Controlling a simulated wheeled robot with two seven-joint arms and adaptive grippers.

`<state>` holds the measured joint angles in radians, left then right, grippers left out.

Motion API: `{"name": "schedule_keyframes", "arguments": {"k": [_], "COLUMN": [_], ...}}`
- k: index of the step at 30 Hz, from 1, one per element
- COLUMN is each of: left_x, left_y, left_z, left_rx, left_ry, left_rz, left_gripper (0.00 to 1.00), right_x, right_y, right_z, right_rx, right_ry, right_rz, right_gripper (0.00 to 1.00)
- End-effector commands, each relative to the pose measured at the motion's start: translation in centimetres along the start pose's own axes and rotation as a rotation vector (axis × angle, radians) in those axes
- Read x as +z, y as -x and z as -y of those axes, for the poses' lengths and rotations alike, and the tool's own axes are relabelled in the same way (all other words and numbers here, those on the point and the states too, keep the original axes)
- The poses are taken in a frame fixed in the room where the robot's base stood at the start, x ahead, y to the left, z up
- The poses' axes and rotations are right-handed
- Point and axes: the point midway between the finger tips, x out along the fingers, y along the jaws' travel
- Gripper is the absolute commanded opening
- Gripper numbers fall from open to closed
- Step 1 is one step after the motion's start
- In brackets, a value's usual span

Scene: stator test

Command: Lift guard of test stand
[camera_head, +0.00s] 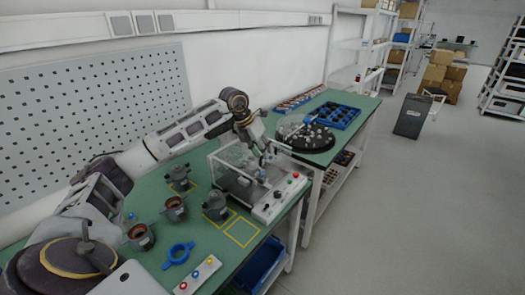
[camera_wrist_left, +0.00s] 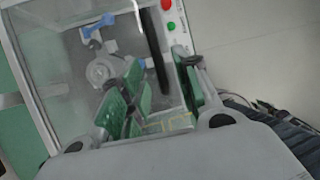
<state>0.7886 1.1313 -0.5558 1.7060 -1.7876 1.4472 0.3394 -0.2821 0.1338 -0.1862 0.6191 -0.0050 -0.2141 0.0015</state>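In the left wrist view the guard (camera_wrist_left: 65,75) fills the upper left. Its black handle bar (camera_wrist_left: 155,50) lies between the green-padded fingers of my left gripper (camera_wrist_left: 160,90). The fingers look apart, with a gap on both sides of the bar. In the head view my left gripper (camera_head: 267,155) is at the guard's right side. My right gripper is not in view.
A black round tray (camera_head: 307,140) and a blue tray (camera_head: 338,115) are on the farther table.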

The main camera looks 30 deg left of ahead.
Motion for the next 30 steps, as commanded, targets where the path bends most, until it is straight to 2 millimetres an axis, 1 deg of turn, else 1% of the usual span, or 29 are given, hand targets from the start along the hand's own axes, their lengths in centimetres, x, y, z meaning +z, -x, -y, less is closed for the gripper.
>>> {"name": "schedule_keyframes", "arguments": {"k": [4,12,13,20,30], "left_x": [-0.02,-0.03,-0.03,-0.03,-0.01], "left_y": [-0.59,-0.66,-0.66,-0.63,-0.60], "left_z": [0.05,0.04,0.04,0.04,0.05], "left_rx": [-0.001,-0.001,-0.001,-0.001,-0.002], "left_ry": [0.000,0.000,0.000,0.000,0.001], "left_rz": [0.000,0.000,-0.001,0.000,0.000], "left_gripper": [0.32,0.32,0.31,0.01,0.00], "right_x": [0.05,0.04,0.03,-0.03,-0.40], "right_y": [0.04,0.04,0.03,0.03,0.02], "right_z": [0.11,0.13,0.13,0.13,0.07], "right_rx": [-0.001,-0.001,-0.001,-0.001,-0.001], "right_ry": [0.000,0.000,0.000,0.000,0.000], "right_rz": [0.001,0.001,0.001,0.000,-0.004], "right_gripper": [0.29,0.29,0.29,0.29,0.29]}}
